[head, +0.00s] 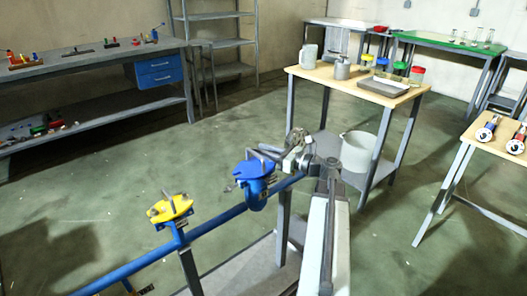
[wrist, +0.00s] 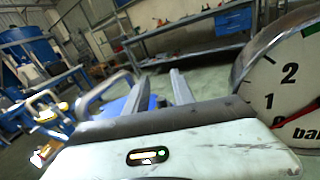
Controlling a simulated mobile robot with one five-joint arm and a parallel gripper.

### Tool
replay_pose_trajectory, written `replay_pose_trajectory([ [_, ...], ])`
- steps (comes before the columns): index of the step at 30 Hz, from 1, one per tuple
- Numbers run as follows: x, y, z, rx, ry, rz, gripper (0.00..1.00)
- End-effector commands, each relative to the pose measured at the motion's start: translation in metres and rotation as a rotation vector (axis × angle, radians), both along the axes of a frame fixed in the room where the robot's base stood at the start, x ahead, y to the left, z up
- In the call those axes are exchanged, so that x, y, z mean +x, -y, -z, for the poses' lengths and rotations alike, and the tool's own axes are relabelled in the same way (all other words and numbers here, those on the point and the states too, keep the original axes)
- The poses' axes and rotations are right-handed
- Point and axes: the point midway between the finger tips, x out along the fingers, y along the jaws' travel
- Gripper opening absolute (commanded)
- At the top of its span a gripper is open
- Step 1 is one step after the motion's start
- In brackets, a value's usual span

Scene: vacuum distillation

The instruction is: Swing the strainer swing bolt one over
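The blue strainer (head: 256,186) sits on the blue pipe in the head view, its flat lid on top. In the wrist view its blue top (wrist: 122,106) shows low, left of and behind the fingers. A grey bent bar (wrist: 102,88) stands over it; I cannot tell whether this is the swing bolt or a lid handle. My gripper (wrist: 160,88) is at the strainer's right side, its two grey fingers apart with nothing seen between them. In the head view my arm's end partly hides the fittings there. Contact with the bolt cannot be told.
A round pressure gauge (wrist: 292,88) is close on the right of my gripper. A yellow-topped valve (head: 170,209) stands on the same blue pipe (head: 222,219), left of the strainer. A wooden-topped table (head: 320,74) with jars stands behind. Open floor lies to the left.

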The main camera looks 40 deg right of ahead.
Motion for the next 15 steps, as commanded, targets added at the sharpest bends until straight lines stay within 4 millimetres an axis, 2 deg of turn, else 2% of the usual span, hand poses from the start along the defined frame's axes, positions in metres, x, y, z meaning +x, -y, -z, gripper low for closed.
replay_pose_trajectory([
  [2, -0.0002, 0.0001, 0.0000, 0.000, 0.000, 0.000, 0.30],
  [6, -0.0003, 0.0000, 0.0000, 0.000, 0.000, 0.000, 0.00],
  [10, -0.0005, -0.0007, -0.0008, -0.007, 0.000, 0.000, 0.00],
  [15, -0.0009, -0.0083, -0.0015, -0.118, 0.002, 0.000, 0.00],
])
